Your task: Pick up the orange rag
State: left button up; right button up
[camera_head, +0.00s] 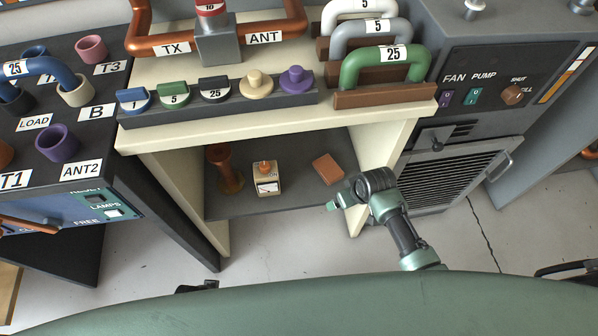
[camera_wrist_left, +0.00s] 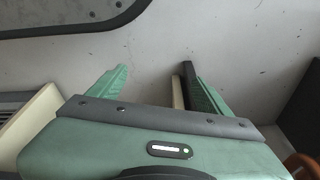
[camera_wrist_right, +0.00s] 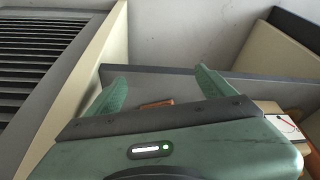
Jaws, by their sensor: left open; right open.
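The orange rag (camera_head: 328,168) looks like a small folded brown-orange block lying on the grey lower shelf under the cream bench, toward its right side. My right gripper (camera_head: 340,197) is at the shelf's front right, a little nearer than the rag and apart from it. In the right wrist view the right gripper (camera_wrist_right: 160,80) is open and empty, and part of the rag (camera_wrist_right: 157,104) shows between its fingers, partly hidden by the gripper body. My left gripper (camera_wrist_left: 157,75) is open and empty over the floor in the left wrist view.
The grey shelf (camera_head: 290,201) also holds a copper-coloured spool-like part (camera_head: 222,165) and a small meter box (camera_head: 266,179). The cream bench top (camera_head: 290,122) overhangs the shelf. A right side panel (camera_head: 385,145) and a louvred grille (camera_head: 450,178) stand close to my right arm.

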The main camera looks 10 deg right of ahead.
jog(key=n+b, duration=0.1)
jog(key=b, duration=0.1)
send_near(329, 168)
jog(key=shift+s+d+f+y, duration=0.15)
jog(key=shift+f+y, duration=0.15)
jog(key=shift+f, duration=0.55)
jog(key=shift+w+t, duration=0.3)
jog(key=shift+w, duration=0.05)
jog(key=shift+w+a+f, duration=0.3)
jog(key=shift+f, duration=0.4)
jog(key=shift+w+f+b, duration=0.2)
jog(key=shift+f+b, duration=0.35)
jog(key=shift+f, duration=0.1)
jog(key=b+x, duration=0.2)
jog(key=x, duration=0.2)
jog(key=shift+f, duration=0.1)
pick_arm(q)
jog(key=w+r, duration=0.3)
jog(key=r, duration=0.5)
jog(key=shift+w+a+r+t, duration=0.15)
jog(key=shift+a+r+t, duration=0.05)
jog(key=shift+r+t, duration=0.2)
jog(key=shift+f, duration=0.35)
pick_arm(e)
jog(key=shift+f, duration=0.25)
pick_arm(q)
jog(key=shift+f, duration=0.25)
